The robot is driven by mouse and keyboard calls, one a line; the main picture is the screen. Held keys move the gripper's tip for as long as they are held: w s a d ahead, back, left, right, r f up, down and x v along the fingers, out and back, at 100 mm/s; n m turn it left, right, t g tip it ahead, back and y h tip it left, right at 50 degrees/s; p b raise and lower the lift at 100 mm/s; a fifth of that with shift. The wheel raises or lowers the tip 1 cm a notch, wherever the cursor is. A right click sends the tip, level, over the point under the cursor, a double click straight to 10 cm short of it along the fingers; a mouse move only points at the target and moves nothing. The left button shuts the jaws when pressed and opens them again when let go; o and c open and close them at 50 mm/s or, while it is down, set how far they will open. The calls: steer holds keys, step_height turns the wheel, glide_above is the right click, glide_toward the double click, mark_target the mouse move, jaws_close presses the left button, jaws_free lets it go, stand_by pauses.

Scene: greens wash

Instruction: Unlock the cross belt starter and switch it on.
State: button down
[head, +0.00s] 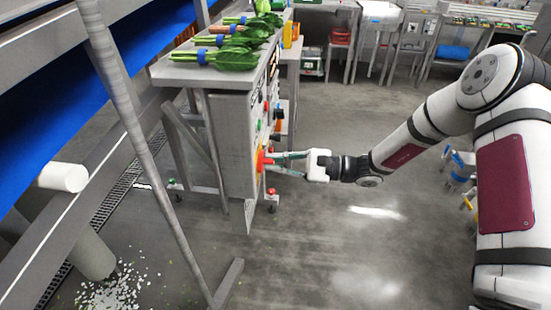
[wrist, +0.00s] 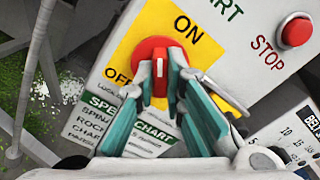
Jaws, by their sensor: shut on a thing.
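A red rotary switch (wrist: 146,47) sits on a yellow plate (wrist: 150,20) on the grey starter panel. In the wrist view, ON is printed above and slightly right of the switch, and OFF at its lower left, partly hidden. My gripper (wrist: 167,65) has its teal fingers shut on the switch's handle, one on each side. The handle lies roughly upright in the wrist view; its exact pointer position is covered by the fingers. In the head view, my gripper (head: 270,161) reaches the red switch (head: 260,160) from the right. No lock or key shows clearly.
A red STOP button (wrist: 296,30) is to the right of the plate, beside part of the word START. A speed chart (wrist: 85,125) lies below. Leafy greens (head: 235,58) lie on the bench above the panel.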

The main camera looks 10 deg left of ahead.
steer(key=shift+m+p, duration=1.35)
steer(key=shift+m, duration=2.35)
steer(key=shift+f, duration=0.1)
steer(key=c, duration=1.7)
jaws_free()
steer(key=shift+o, duration=0.2)
steer(key=shift+d, duration=0.1)
steer(key=d, duration=1.2)
steer(key=shift+s, duration=0.2)
